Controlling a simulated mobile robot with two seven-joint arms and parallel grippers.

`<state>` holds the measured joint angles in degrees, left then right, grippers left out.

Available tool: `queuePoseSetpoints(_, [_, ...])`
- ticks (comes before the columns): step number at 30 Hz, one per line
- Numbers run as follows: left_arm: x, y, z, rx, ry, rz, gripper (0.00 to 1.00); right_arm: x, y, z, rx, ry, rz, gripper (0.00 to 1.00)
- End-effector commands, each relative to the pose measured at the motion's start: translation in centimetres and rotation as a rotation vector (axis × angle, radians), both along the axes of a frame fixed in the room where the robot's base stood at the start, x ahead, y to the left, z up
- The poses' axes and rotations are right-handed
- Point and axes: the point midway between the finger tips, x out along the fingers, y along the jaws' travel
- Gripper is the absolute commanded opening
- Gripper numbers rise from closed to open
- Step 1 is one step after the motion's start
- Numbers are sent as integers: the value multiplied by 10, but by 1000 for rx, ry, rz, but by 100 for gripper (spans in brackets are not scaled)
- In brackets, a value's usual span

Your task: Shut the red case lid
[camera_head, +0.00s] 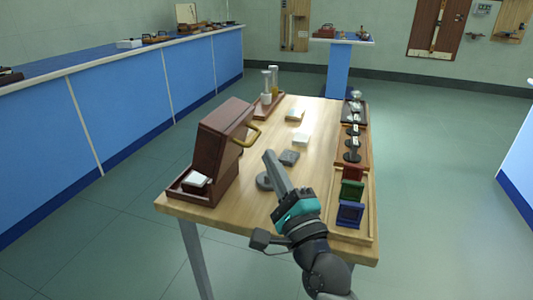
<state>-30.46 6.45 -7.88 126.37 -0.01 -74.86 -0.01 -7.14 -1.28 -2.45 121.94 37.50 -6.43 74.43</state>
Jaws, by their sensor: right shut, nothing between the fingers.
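The red case stands on the left side of the wooden table, its reddish-brown lid (224,133) raised well up from the low base (190,196). A brass handle (248,135) sticks out from the lid on its right side. A white object (197,180) shows in the open base. My right gripper (269,158) is shut and empty over the table, to the right of the lid and a little below the handle in the picture, apart from both. My left gripper is not in view.
On the table (260,228), a wooden tray (369,232) with red, green and blue frames lies at right. Dark stands (353,148) are behind it. A grey block (289,158) and pale blocks (300,139) lie mid-table. A tray with bottles (267,100) is at the back.

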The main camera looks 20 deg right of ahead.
Motion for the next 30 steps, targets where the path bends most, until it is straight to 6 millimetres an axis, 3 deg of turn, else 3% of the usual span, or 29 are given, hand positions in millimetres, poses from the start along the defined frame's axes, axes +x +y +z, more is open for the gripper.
queuePoseSetpoints(9, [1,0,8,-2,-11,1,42,25,3,9,0,0,0,0])
queuePoseSetpoints(30, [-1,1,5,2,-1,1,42,28,3,12,-9,7,0,0])
